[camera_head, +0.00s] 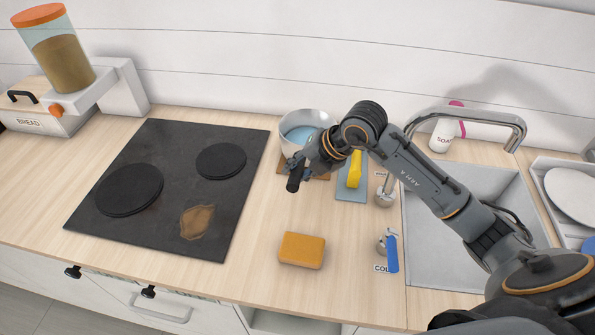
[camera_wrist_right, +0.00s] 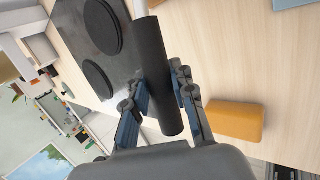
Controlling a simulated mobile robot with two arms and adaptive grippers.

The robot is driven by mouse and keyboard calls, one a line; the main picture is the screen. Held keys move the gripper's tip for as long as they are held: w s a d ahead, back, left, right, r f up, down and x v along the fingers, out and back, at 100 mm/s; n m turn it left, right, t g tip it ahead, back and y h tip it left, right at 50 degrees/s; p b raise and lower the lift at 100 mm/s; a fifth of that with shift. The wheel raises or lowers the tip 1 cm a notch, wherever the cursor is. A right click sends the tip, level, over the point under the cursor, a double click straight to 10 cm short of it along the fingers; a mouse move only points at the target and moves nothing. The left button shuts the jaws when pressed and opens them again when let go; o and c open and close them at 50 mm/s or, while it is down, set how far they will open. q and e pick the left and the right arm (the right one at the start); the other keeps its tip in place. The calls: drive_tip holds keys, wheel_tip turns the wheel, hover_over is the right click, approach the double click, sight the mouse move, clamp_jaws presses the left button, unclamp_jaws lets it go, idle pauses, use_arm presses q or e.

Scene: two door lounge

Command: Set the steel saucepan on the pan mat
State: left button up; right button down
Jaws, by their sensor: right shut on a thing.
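The steel saucepan (camera_head: 297,119) is at the back of the counter, right of the hob, upright, with something light blue inside. My right gripper (camera_head: 303,169) is shut on its black handle (camera_head: 293,184), which points toward the front. The handle also shows between the fingers in the right wrist view (camera_wrist_right: 153,70). The brown pan mat (camera_head: 283,165) shows at both sides below the pan; the pan and my gripper hide most of it. I cannot tell whether the pan touches the mat. My left gripper is not in view.
The black hob (camera_head: 170,160) with a brown stain (camera_head: 197,222) lies left. An orange sponge (camera_head: 302,250) is in front. A yellow item (camera_head: 354,170) on a blue mat (camera_head: 350,193), taps and the sink (camera_head: 450,265) are right. Counter between hob and sponge is clear.

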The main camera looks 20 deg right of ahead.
drive_tip(key=shift+f, duration=0.75)
drive_tip(key=c, duration=1.1)
unclamp_jaws()
drive_tip(key=shift+f, duration=0.1)
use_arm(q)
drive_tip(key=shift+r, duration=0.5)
use_arm(e)
drive_tip(key=shift+s, duration=0.1)
use_arm(q)
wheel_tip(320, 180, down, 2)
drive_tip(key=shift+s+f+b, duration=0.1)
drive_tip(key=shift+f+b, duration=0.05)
drive_tip(key=shift+b, duration=0.8)
use_arm(e)
drive_tip(key=v, duration=1.2)
